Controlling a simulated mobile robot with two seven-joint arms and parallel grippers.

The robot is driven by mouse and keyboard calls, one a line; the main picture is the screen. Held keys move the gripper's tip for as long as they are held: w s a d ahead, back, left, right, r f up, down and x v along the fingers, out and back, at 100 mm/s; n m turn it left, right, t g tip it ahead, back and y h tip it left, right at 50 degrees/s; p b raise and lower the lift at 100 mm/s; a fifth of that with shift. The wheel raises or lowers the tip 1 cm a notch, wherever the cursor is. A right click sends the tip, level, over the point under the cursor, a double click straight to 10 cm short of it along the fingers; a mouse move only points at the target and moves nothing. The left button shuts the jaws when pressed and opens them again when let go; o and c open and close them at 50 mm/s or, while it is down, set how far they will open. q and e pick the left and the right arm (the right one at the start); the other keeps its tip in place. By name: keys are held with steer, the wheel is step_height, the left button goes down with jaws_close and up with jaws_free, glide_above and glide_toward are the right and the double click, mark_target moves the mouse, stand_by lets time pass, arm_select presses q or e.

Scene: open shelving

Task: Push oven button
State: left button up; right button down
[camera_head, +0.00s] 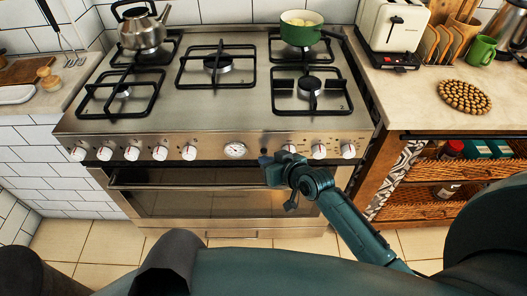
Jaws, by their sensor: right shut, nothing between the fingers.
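A steel oven (200,124) with a gas hob on top stands in front of me. Its front panel carries a row of white knobs, with a round dial (235,150) near the middle. My right gripper (265,159) is shut and empty. Its tip is at the panel just right of the dial, in front of the spot between the dial and a white knob (289,149). The gripper hides that part of the panel, so I cannot tell whether it touches a button. My left gripper is not in view.
A kettle (142,30) and a green pot (300,30) stand on the back burners. The oven door handle (180,184) runs below the panel. A counter with a toaster (390,25) and a beaded mat (464,97) is on the right, above wicker baskets (440,172).

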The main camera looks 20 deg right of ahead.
steer(key=shift+w, duration=0.1)
stand_by(0.3)
steer(key=shift+w+d, duration=0.15)
steer(key=shift+w, duration=0.3)
stand_by(0.4)
steer(key=shift+s+p, duration=0.55)
steer(key=s+a+p, duration=0.2)
steer(key=s+p, duration=0.2)
steer(key=s, duration=0.1)
steer(key=shift+s, duration=0.4)
